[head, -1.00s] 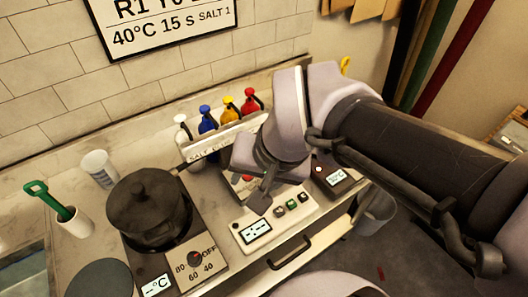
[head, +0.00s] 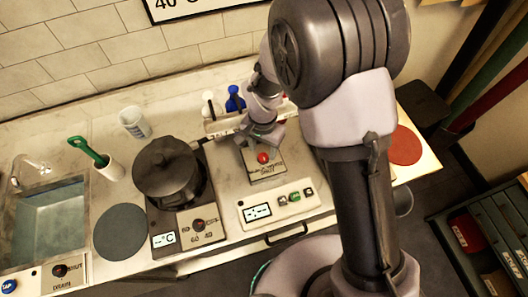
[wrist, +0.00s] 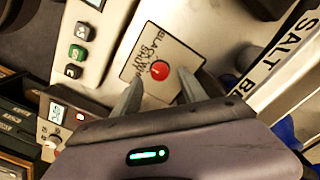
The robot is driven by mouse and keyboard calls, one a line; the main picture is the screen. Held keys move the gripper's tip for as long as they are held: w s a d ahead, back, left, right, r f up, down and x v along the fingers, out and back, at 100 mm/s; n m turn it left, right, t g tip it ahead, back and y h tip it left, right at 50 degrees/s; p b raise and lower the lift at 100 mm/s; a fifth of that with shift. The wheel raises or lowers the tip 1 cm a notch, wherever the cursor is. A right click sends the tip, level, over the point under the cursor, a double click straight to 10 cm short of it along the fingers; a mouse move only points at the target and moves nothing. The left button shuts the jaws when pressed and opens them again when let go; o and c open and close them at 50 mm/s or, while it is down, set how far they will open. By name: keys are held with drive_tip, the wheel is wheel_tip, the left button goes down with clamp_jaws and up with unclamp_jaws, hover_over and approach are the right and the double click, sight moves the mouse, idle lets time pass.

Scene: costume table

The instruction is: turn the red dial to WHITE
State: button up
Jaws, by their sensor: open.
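The red dial (head: 263,158) is a small round knob on a pale square plate (head: 262,172) on the counter. In the wrist view the red dial (wrist: 160,70) sits between and just beyond my two fingertips. Its plate carries dark lettering; "BLACK" is partly readable along one side, and I cannot make out WHITE or the dial's pointing direction. My gripper (head: 262,142) is open and empty, close to the dial from its far side in the head view. The open fingers of my gripper (wrist: 159,78) also show in the wrist view, apart from the dial.
A black pot (head: 167,170) stands on a hot plate with its own red knob (head: 198,224), left of the dial. A display box with buttons (head: 278,207) is in front. Bottles (head: 235,98) and a "SALT" ledge (wrist: 285,70) are behind. My arm covers the right side.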

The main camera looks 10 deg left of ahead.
sight(263, 156)
drive_tip(key=shift+f, duration=1.75)
clamp_jaws()
drive_tip(key=shift+b, duration=0.3)
drive_tip(key=n+b, duration=0.1)
drive_tip(key=n, duration=0.3)
drive_tip(key=shift+n, duration=2.3)
